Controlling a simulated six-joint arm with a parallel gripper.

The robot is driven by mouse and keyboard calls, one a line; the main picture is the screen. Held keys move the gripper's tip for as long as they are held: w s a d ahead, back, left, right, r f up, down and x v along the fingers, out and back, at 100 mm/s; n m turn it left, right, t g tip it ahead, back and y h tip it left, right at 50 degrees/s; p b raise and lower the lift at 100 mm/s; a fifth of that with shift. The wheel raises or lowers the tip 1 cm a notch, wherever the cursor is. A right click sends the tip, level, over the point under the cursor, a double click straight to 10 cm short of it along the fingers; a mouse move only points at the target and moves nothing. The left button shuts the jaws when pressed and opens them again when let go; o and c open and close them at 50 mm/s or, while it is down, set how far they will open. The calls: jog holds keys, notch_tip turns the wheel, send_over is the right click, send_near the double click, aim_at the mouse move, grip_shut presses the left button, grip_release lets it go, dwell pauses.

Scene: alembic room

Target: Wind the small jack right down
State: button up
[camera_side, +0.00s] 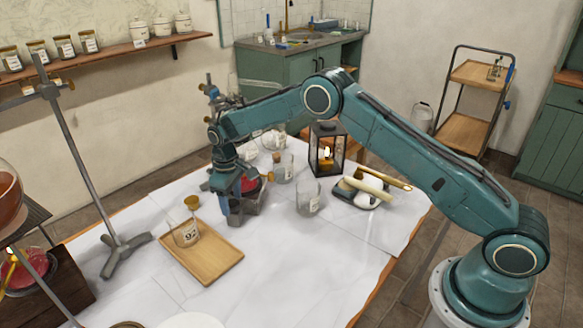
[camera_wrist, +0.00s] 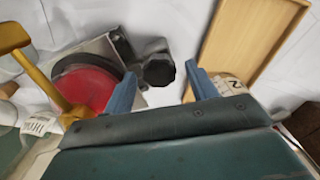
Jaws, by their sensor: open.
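The small jack shows in the wrist view as a grey metal plate (camera_wrist: 98,47) with a red round piece (camera_wrist: 82,88) on it. A dark faceted knob (camera_wrist: 158,70) sticks out at its right side. In the side view the jack (camera_side: 243,208) stands on the white-covered table, partly hidden behind my gripper. My gripper (camera_wrist: 161,72) is open, pointing down, and its two blue fingertips appear on either side of the knob. I cannot tell whether they touch it. In the side view my gripper (camera_side: 230,192) is low at the jack's left. The jack's height is unclear.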

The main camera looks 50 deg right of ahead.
aim_at(233, 202)
jog(key=m, duration=0.4)
jog(key=shift+d, duration=0.1)
jog(key=m, duration=1.2)
notch_tip(233, 202, up, 14)
jog(key=s+d+r+n+t, duration=0.2)
jog(key=s+d+r+n, duration=0.1)
jog(key=s+r, duration=0.9)
jog(key=shift+s+r+n, duration=0.4)
jog(key=shift+r+n, duration=0.2)
jog(key=shift+r, duration=1)
